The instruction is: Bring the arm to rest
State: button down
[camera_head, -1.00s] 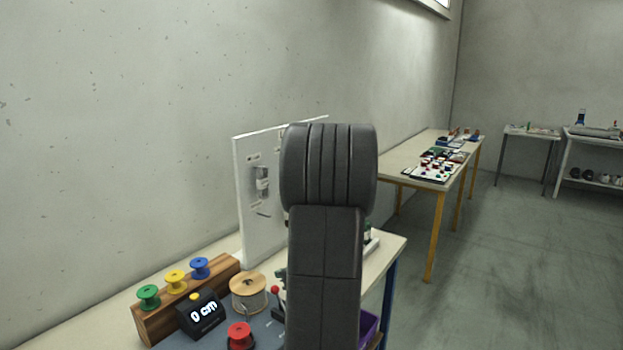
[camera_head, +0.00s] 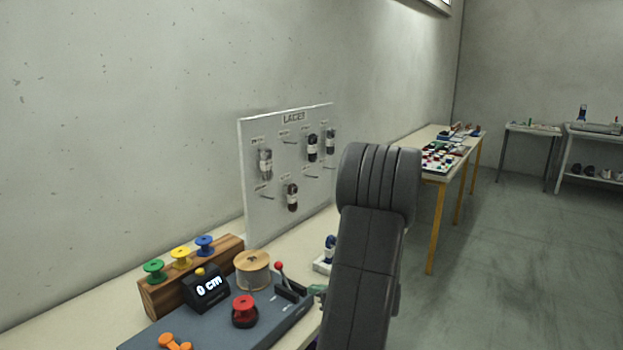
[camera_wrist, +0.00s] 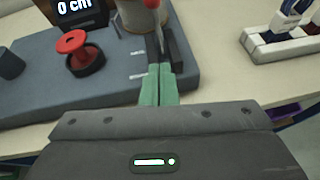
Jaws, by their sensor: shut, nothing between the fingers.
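My gripper (camera_wrist: 158,85) shows in the wrist view with its two green fingers together and nothing between them. It is over the front edge of the grey lace-measuring base, close to the dark lever slot. In the head view my dark arm stands right of the middle and hides most of the gripper; a bit of green (camera_head: 318,290) shows at its left side. The grey base (camera_head: 215,325) carries a red spool (camera_head: 245,308), a "0 cm" display (camera_head: 207,289), a large tan spool (camera_head: 253,268) and a red-knobbed lever (camera_head: 280,268).
A wooden rack (camera_head: 165,297) holds green, yellow and blue spools. A white slotted holder (camera_wrist: 268,48) is right of the base. Other tables (camera_head: 435,190) stand farther back, with open floor at right.

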jog(key=f+b+v, duration=0.1)
jog(key=v, duration=1)
jog(key=shift+d, duration=0.4)
jog(key=shift+s+f, duration=0.1)
jog(key=shift+f, duration=0.05)
